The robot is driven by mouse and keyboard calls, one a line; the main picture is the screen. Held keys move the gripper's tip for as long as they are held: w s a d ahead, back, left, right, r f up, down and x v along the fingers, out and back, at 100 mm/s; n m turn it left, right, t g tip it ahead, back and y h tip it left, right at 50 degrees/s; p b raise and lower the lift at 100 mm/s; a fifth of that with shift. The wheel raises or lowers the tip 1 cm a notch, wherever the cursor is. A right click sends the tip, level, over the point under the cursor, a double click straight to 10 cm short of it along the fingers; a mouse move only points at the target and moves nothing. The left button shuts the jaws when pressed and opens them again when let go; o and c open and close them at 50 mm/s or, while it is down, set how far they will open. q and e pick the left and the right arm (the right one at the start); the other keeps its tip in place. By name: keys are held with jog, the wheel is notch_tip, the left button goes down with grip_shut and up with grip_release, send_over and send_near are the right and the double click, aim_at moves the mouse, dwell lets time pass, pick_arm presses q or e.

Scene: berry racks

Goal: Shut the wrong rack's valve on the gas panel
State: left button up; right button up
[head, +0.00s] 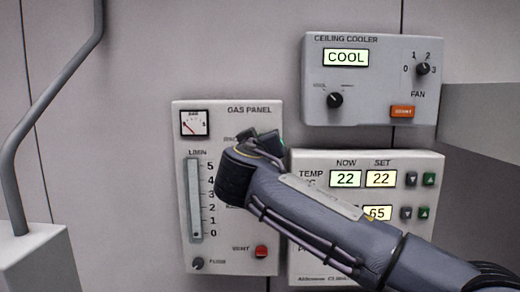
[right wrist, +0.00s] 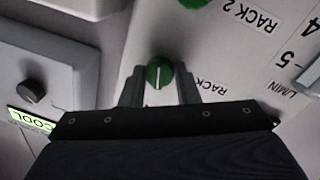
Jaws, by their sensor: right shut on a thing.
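The gas panel (head: 225,262) is a pale grey plate on the wall with a BAR gauge (head: 195,123), an L/MIN flow tube (head: 194,200), a FLOW knob (head: 198,263) and a red VENT button (head: 261,251). In the right wrist view, my right gripper (right wrist: 160,90) is shut on a green valve knob (right wrist: 159,73) with a white line. The label beside it reads RACK, its number hidden by the gripper. Another green knob (right wrist: 193,2), by the RACK 2 label, is cut off at the top edge. My right arm hides the valves in the head view. My left gripper is out of view.
The ceiling cooler panel (head: 375,110) is above right, reading COOL. A climate panel (head: 300,262) with NOW and SET displays is directly right of the gas panel, partly behind my arm. A grey box (head: 35,262) with a bent pipe (head: 50,90) stands at the left.

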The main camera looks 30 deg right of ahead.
jog(key=shift+s+d+n+t+y+b, duration=0.1)
jog(key=shift+n+t+y+b, duration=0.25)
jog(key=shift+n, duration=3.65)
jog(key=shift+d+n+t+y+b, duration=0.1)
jog(key=shift+n+t, duration=0.35)
jog(key=shift+n, duration=3.55)
jog(key=o, duration=1)
jog(key=shift+c, duration=0.2)
jog(key=b+v, duration=0.2)
jog(key=v, duration=0.6)
